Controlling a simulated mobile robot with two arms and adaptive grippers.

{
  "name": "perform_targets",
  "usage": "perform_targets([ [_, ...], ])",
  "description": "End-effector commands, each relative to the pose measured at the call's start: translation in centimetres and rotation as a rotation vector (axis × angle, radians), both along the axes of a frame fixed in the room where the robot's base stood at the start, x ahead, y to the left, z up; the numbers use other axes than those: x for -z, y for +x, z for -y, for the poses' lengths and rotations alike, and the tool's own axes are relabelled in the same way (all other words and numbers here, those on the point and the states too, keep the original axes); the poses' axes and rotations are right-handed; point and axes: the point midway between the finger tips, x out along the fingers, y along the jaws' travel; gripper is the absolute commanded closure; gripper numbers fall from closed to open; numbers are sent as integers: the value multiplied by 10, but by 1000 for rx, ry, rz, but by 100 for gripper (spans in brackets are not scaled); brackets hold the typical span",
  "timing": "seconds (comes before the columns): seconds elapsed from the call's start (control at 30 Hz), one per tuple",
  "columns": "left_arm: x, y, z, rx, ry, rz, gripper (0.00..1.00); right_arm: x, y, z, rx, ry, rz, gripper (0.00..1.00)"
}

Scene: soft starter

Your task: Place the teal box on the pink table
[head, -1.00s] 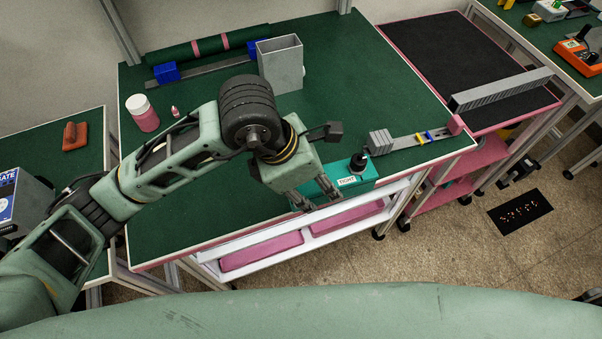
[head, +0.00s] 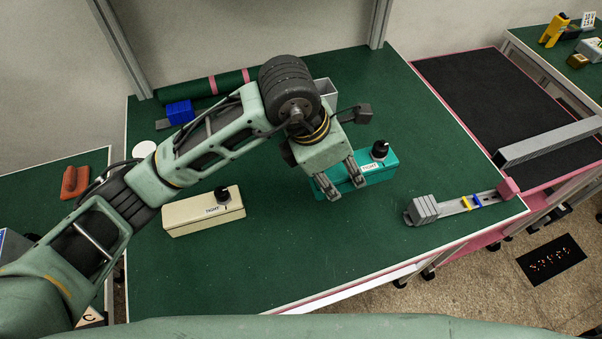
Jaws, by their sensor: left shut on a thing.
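The teal box (head: 372,176), with a black knob and a small white label on top, is in the middle right of the head view. My left gripper (head: 346,190) is shut on its left part, and the fingers hide some of it. The box is over the green-topped table (head: 300,255); I cannot tell whether it touches the surface. A table with a pink edge and a dark top (head: 470,95) stands to the right, its surface bare in the middle. My right gripper is not in view.
A cream box (head: 205,212) with a black knob lies left of the teal box. A grey slide with a pink end block (head: 508,188) lies near the green table's right edge. A long grey bar (head: 550,143) lies across the dark top's front.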

Motion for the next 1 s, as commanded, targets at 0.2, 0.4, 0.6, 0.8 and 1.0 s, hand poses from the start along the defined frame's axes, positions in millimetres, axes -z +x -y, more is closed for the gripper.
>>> perform_targets([
  [0.2,28,23,-48,-8,3,-5,90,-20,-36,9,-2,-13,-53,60],
  [0.4,45,36,-72,-2,0,0,90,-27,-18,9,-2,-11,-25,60],
  [0.6,57,38,-76,-1,-1,-2,90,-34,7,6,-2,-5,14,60],
  [0.8,84,38,-75,-1,0,-2,90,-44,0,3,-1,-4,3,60],
  [1.0,90,39,-75,0,-1,4,90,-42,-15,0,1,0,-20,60],
])
